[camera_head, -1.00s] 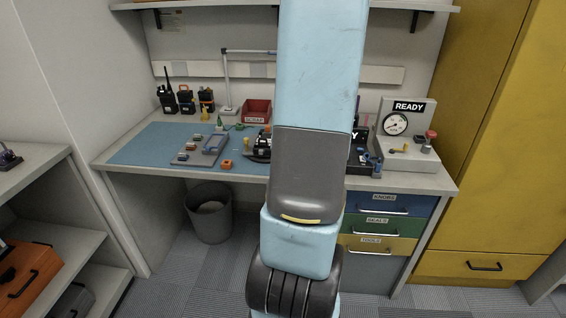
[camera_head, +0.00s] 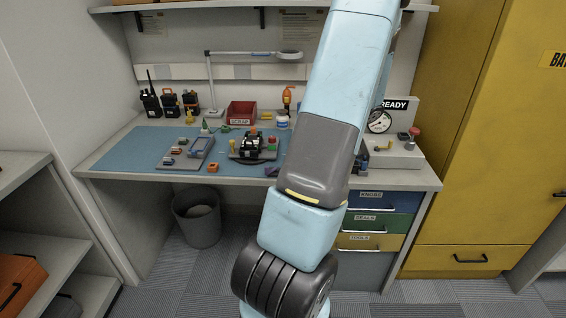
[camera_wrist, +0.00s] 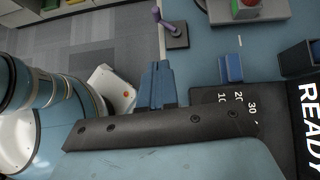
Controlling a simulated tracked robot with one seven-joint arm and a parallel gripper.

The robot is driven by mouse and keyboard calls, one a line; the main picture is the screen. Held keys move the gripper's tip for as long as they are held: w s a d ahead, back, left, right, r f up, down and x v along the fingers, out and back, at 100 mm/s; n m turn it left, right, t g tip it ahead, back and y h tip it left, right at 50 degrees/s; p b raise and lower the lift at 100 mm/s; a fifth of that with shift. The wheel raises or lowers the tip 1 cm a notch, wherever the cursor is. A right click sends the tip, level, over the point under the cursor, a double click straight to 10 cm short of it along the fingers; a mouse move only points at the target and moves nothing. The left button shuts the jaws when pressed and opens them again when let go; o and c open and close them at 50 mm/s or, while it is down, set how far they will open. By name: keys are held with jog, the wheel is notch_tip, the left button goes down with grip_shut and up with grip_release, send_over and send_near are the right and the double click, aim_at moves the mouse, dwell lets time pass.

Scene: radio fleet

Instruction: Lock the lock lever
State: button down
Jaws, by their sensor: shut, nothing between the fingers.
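A small purple lever (camera_wrist: 157,16) stands on a dark square base near the table's front edge, at the top of the wrist view. A purple piece (camera_head: 272,171) also shows at the mat's front edge in the head view. No label marks it as the lock lever. My gripper (camera_wrist: 157,68) has its blue fingers together and empty in the wrist view. It is apart from the purple lever, which lies beyond the fingertips. A separate blue block (camera_wrist: 231,68) sits at the edge of a dark panel (camera_wrist: 212,96) with numbers. In the head view my arm hides the gripper.
A dark READY sign (camera_wrist: 308,115) is close on the right in the wrist view. A cradle with a dark device (camera_head: 254,146), a grey tray (camera_head: 186,152), radios (camera_head: 169,104) and a red scrap bin (camera_head: 241,112) occupy the bench. A gauge station (camera_head: 393,152) stands at right.

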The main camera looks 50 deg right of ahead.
jog(key=x, duration=1)
jog(key=shift+a, duration=0.1)
jog(key=shift+w+a, duration=1.35)
jog(key=shift+w, duration=0.05)
